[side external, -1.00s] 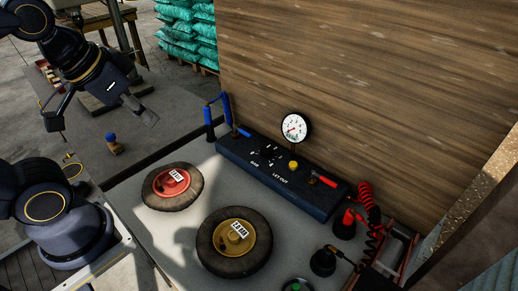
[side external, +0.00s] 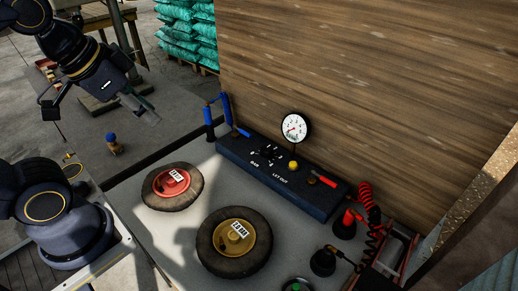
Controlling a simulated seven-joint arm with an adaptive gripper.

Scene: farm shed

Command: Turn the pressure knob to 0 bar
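The black pressure knob (side external: 267,152) sits on top of a long dark control box (side external: 318,203), above the "BAR" lettering, with small white marks around it. Its pointer is too small to read. A round white gauge (side external: 295,127) with a red needle stands behind the box. My gripper (side external: 97,113) is at the upper left, high and well to the left of the knob. Its fingers are spread wide apart with nothing between them, and it touches nothing.
A wheel with a red hub (side external: 171,182) and one with a yellow hub (side external: 237,236) lie on the grey table. A wooden wall (side external: 400,80) rises behind.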

